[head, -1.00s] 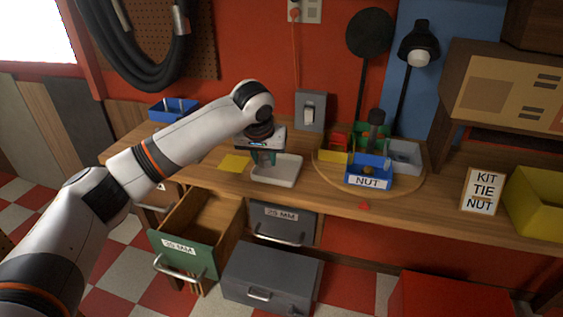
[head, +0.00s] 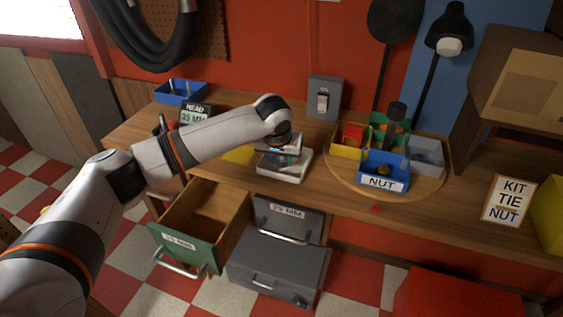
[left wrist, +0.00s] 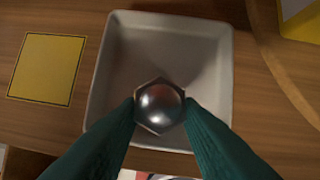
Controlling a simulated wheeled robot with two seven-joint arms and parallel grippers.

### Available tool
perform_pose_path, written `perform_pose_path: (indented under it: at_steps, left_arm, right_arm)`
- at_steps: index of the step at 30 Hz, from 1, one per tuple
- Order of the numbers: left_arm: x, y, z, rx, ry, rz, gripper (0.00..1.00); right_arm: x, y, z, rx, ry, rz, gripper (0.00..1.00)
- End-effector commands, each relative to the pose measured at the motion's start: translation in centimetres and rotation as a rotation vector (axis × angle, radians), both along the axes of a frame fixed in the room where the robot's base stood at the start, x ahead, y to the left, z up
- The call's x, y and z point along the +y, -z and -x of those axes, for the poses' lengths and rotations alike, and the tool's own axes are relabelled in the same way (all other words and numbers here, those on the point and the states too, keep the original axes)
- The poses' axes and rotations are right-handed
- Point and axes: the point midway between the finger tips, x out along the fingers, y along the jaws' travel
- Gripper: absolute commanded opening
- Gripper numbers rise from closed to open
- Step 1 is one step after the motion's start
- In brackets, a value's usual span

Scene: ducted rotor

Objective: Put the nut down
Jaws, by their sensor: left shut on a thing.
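In the left wrist view a shiny metal nut (left wrist: 159,105) with a domed top and hexagonal rim sits between the two teal fingertips of my left gripper (left wrist: 160,112). The gripper is shut on it. The nut is over the near half of a white square tray (left wrist: 175,35); I cannot tell whether it touches the tray floor. In the head view my left gripper (head: 285,160) is at the white tray (head: 296,176), and the nut is hidden there. My right gripper is not in view.
A blue bin labelled NUT (head: 383,184) stands on a round wooden board with other bins and a dark post. A yellow square (left wrist: 46,68) lies left of the tray. A green-fronted drawer (head: 185,247) is open below the bench. A KIT TIE NUT sign (head: 503,200) stands right.

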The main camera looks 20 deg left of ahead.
Motion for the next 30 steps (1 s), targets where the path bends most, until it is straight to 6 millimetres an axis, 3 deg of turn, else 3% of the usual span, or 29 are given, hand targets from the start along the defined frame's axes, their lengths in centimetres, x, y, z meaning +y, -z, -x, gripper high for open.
perform_pose_path:
  at_steps: [4,14,15,18,30]
  left_arm:
    - [0.0,1.9,0.0,0.0,0.0,-0.001,0.05]
    - [0.0,2.3,0.0,0.0,0.0,0.0,0.05]
    - [0.0,2.4,0.0,0.0,0.0,-0.001,0.35]
    - [0.0,2.4,0.0,0.0,0.0,-0.001,0.51]
    - [0.0,1.7,0.1,-0.001,0.0,0.001,0.53]
  right_arm:
    - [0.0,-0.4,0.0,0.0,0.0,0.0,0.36]
    - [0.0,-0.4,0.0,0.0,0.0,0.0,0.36]
    - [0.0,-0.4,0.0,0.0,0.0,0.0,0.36]
    - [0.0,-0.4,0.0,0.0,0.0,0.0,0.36]
    - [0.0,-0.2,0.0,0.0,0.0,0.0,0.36]
